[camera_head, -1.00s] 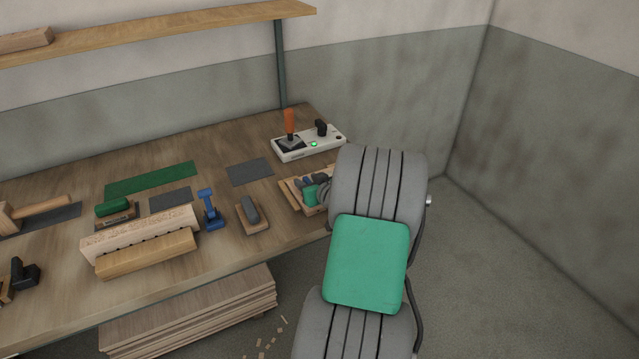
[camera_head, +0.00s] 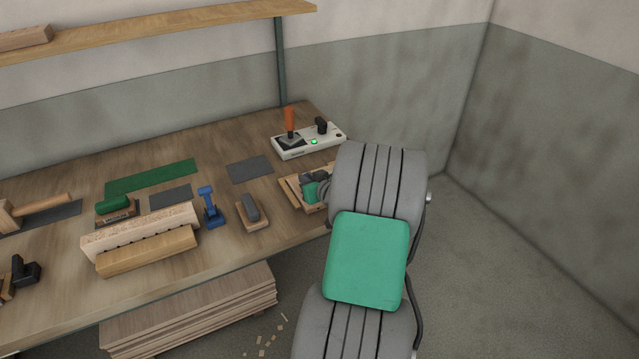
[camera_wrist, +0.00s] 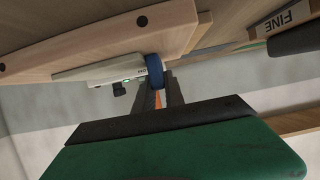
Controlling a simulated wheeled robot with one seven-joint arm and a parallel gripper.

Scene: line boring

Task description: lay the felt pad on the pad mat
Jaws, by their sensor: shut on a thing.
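My gripper (camera_wrist: 161,92) is shut on a small blue rounded thing, apparently the felt pad (camera_wrist: 154,71), seen nearly edge-on at its fingertips in the wrist view. In the head view my gripper (camera_head: 307,181) is low over a light wooden tray (camera_head: 289,192) at the bench's right end; the pad cannot be made out there. The tray also shows in the wrist view (camera_wrist: 100,32), close to the pad; contact cannot be told. Flat mats lie on the bench: a long green one (camera_head: 150,177) and grey ones (camera_head: 250,169) (camera_head: 170,198). I cannot tell which is the pad mat.
A white control box (camera_head: 306,146) with an orange lever stands behind the tray. Left of the tray are a grey-handled block (camera_head: 251,213), a blue tool (camera_head: 211,208) and long wooden blocks (camera_head: 145,252). A shelf (camera_head: 150,32) runs above the bench.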

